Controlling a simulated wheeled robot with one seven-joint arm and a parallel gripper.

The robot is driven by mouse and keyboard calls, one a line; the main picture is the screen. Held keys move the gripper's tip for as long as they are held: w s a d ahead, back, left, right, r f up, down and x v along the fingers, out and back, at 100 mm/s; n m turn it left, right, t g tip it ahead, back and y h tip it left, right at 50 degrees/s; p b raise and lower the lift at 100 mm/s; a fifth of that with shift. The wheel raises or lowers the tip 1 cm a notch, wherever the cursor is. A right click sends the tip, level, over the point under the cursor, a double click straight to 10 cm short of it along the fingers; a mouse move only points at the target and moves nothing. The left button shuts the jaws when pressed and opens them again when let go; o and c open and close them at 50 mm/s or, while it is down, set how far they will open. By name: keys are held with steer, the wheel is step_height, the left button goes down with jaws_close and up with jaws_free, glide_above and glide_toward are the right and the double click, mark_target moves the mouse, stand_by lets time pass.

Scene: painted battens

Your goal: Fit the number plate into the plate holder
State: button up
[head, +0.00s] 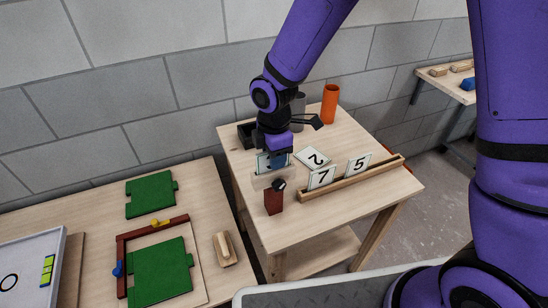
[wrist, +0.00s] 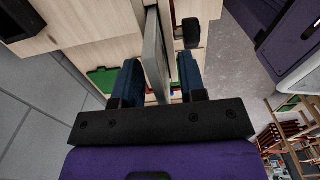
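My gripper (head: 272,166) points down over the near left part of the right-hand table. In the wrist view, a thin grey plate (wrist: 156,50) stands edge-on between my blue fingers (wrist: 160,88), with narrow gaps on both sides, so the gripper looks open around it. Its face is mostly hidden in the head view. A pale wooden block (head: 262,182) is just below the fingers. A long wooden rail (head: 345,180) lies to the right. Plates marked 7 (head: 321,178) and 5 (head: 358,165) stand at it; a plate marked 2 (head: 313,158) is behind.
A dark red block (head: 273,202) with a black knob (head: 279,184) stands in front of the gripper. An orange cylinder (head: 330,103), a grey cylinder (head: 298,108) and a black tray (head: 246,133) are at the back. Another table (head: 95,215) with green boards is at left.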

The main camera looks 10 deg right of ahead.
step_height(320, 180, up, 10)
steer(key=shift+f, duration=0.15)
stand_by(0.6)
steer(key=s+d+r+m+t, duration=0.1)
steer(key=s+d+r+m, duration=0.2)
steer(key=d+r+m, duration=0.3)
steer(key=s+d+r+m+t, duration=0.2)
steer(key=d+r+m, duration=0.2)
steer(key=d+r, duration=0.35)
steer(key=s+d+r+m+t, duration=0.1)
steer(key=s+d+r+m, duration=0.1)
steer(key=s+d+m, duration=0.3)
steer(key=s+d+r+m+t, duration=0.1)
steer(key=s+d+r+m, duration=0.2)
steer(key=s+d+m, duration=0.3)
steer(key=s, duration=0.2)
steer(key=shift+s+r, duration=0.25)
steer(key=shift+s, duration=0.05)
steer(key=shift+o, duration=0.3)
